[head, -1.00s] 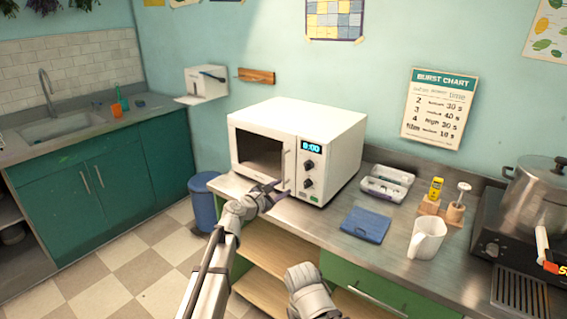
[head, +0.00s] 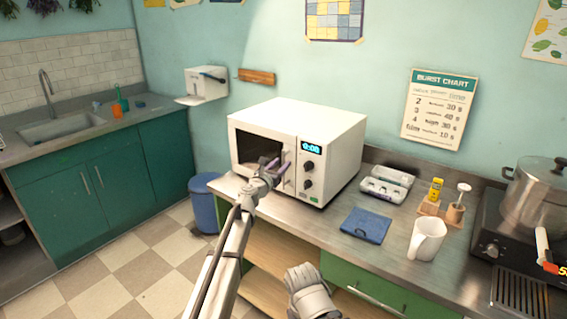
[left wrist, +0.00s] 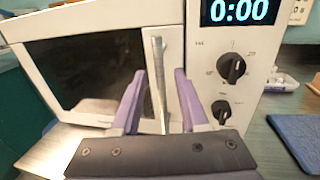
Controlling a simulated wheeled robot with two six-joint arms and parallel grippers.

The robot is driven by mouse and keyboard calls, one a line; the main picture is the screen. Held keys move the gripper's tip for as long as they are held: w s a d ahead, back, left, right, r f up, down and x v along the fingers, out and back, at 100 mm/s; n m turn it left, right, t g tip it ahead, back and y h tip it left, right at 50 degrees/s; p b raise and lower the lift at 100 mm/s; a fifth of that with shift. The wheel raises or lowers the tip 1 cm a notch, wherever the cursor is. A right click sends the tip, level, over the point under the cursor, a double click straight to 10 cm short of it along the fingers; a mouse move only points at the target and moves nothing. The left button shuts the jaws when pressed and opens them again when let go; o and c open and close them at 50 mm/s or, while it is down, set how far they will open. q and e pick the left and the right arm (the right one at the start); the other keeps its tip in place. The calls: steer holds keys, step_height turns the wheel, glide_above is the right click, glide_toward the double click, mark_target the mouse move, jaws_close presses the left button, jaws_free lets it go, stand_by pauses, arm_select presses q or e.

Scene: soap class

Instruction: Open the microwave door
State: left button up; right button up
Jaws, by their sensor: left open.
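The white microwave (head: 335,135) stands on the metal counter with its door (head: 262,153) shut. Its display (head: 311,147) is lit, with two dark knobs below. My left gripper (head: 272,165) is in front of the door's right side, at the vertical handle. In the left wrist view the upright metal handle (left wrist: 158,85) stands between the two purple fingers of the open left gripper (left wrist: 155,98), with a gap on each side. The door's dark window (left wrist: 88,70) is left of it. My right gripper (head: 312,292) shows only in part at the bottom; its fingers cannot be made out.
A pot (head: 535,190) is at far right. A blue bin (head: 206,203) stands on the floor at left, where the floor is clear.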

arm_select(q)
steer(key=x, duration=0.2)
steer(key=shift+w+d, duration=0.1)
steer(key=shift+w, duration=0.15)
jaws_close()
stand_by(1.2)
